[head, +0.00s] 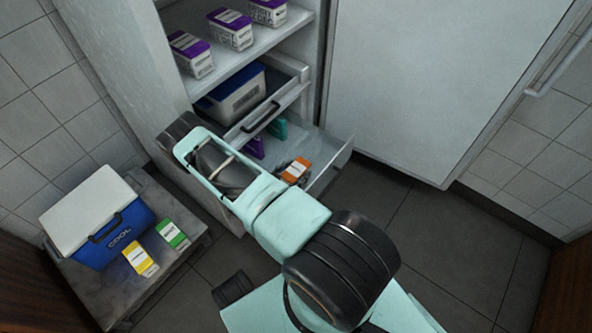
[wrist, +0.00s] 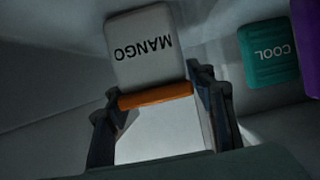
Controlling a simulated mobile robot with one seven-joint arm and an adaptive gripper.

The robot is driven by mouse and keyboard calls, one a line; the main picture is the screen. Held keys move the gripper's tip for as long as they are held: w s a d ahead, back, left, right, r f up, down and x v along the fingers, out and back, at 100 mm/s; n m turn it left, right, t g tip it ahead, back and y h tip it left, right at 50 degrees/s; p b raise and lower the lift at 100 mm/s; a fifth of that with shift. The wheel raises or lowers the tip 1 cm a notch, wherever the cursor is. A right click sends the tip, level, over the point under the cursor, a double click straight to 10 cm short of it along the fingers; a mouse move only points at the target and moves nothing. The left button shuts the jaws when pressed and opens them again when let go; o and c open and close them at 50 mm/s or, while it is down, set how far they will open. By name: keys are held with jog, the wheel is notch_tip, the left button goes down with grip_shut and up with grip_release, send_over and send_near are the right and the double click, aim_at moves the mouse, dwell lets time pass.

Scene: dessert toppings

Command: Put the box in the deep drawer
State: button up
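The box marked MANGO (wrist: 145,52), white with an orange edge, sits between the fingers of my gripper (wrist: 153,90) in the wrist view. My arm covers part of the drawer and hides most of the gripper there. Whether the box touches the drawer floor is unclear.
A teal COOL box (wrist: 268,55) and a purple box (head: 254,147) are in the drawer. An upper drawer (head: 268,115) holds a blue-lidded container. Purple-lidded tubs (head: 230,30) stand on the shelf. A cooler (head: 98,218), yellow box (head: 140,258) and green box (head: 173,235) sit at left.

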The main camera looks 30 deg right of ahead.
aim_at(283, 177)
jog(key=shift+o, duration=0.5)
jog(key=shift+r, duration=0.15)
jog(key=shift+a+r, duration=0.1)
jog(key=shift+r, duration=0.55)
jog(key=p+v, duration=0.2)
jog(key=v, duration=0.5)
jog(key=shift+s+a+f, duration=0.1)
jog(key=shift+a+f, duration=0.05)
